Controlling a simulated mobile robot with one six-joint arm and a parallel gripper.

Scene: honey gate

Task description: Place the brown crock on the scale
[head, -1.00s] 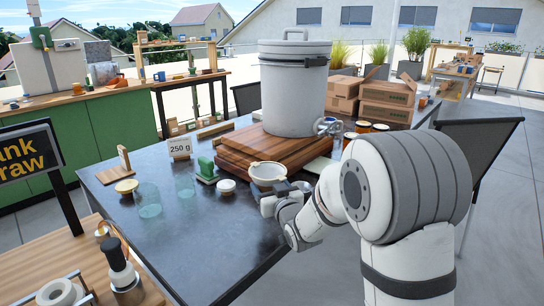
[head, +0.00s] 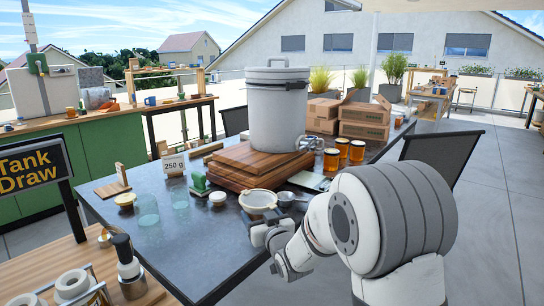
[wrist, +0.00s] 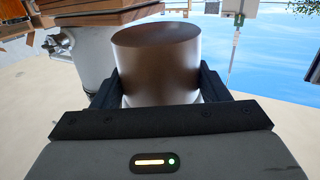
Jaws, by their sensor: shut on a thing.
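My gripper (head: 264,226) is shut on the brown crock (wrist: 155,65). In the wrist view the crock is a smooth, wide cylinder between the two dark jaws, brown at its far end and paler near the jaws. In the head view a round vessel with a pale rim (head: 258,201) is at my fingertips and seems to be the same crock. It is in front of the stacked wooden boards, over or near the table's front edge. A flat thing with a pale top (head: 311,181) lies right of the boards; I cannot tell whether it is the scale.
A large grey tank (head: 276,120) with a tap stands on the wooden boards (head: 240,180). Several amber jars (head: 331,160) stand to its right. Clear glass jars (head: 146,211), a green item (head: 199,184) and a 250 g sign (head: 173,165) are left.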

